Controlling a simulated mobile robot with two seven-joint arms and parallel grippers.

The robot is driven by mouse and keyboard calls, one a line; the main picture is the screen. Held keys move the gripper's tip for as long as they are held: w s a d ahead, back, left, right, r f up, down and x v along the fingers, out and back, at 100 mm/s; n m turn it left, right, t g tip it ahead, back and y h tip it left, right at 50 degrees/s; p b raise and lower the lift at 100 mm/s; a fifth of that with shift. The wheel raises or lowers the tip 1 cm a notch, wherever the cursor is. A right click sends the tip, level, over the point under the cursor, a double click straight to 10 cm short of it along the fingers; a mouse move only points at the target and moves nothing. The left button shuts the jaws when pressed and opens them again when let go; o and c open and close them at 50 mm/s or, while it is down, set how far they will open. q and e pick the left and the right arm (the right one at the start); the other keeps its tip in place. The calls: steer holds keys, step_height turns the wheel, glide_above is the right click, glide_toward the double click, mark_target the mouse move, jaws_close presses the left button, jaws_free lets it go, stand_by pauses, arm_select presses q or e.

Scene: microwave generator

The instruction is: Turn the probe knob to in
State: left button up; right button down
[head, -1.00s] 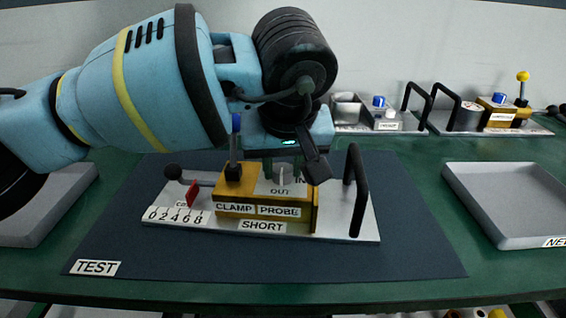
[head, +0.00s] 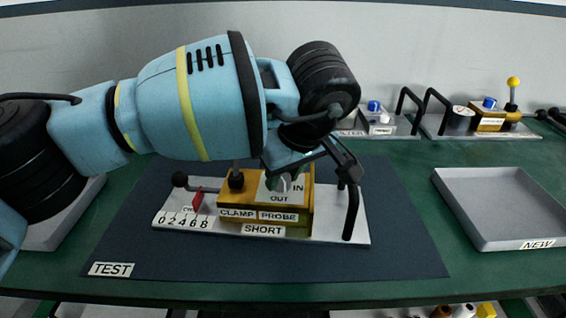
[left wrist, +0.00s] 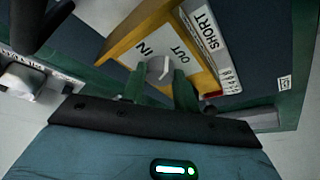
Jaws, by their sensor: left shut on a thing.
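The yellow block (head: 237,196) labelled CLAMP and PROBE stands on the SHORT fixture plate (head: 335,222). Its grey probe knob (head: 284,184) sits on a light plate marked IN and OUT. My left gripper (head: 287,176) comes down over the block and is shut on the knob. In the left wrist view the knob (left wrist: 158,70) shows between the two green fingers of the left gripper (left wrist: 160,88), beside the words IN and OUT. The knob's exact pointing is partly hidden by the fingers. My right gripper is not in view.
A black handle (head: 351,212) stands right of the block. A clamp lever (head: 236,180), its top hidden by my arm, and a black-ended plunger (head: 181,180) are at left. The NEW tray (head: 480,238) is empty at right. More fixtures stand behind.

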arm_select(q)
steer(key=n+p, duration=0.1)
steer(key=n+y+p, duration=0.1)
steer(key=n, duration=0.1)
steer(key=shift+w+d+r, duration=0.1)
steer(key=shift+r, duration=0.2)
steer(key=n+p, duration=0.1)
steer(key=n+g+p, duration=0.1)
steer(key=n, duration=0.1)
steer(key=shift+w+d+n+g+y, duration=0.1)
steer(key=shift+w+n+g+y, duration=0.05)
steer(key=shift+n+g+y, duration=0.2)
steer(key=shift+w+f+n+g+p, duration=0.15)
steer(key=shift+n+g+p, duration=0.35)
steer(key=shift+n, duration=0.75)
steer(key=shift+f+n+g+y, duration=0.15)
steer(key=shift+n+g, duration=0.25)
steer(key=shift+n, duration=0.5)
steer(key=shift+r+n+g+y, duration=0.1)
steer(key=shift+n+g, duration=0.25)
steer(key=shift+n, duration=0.55)
steer(key=o, duration=1)
steer(key=shift+f, duration=0.1)
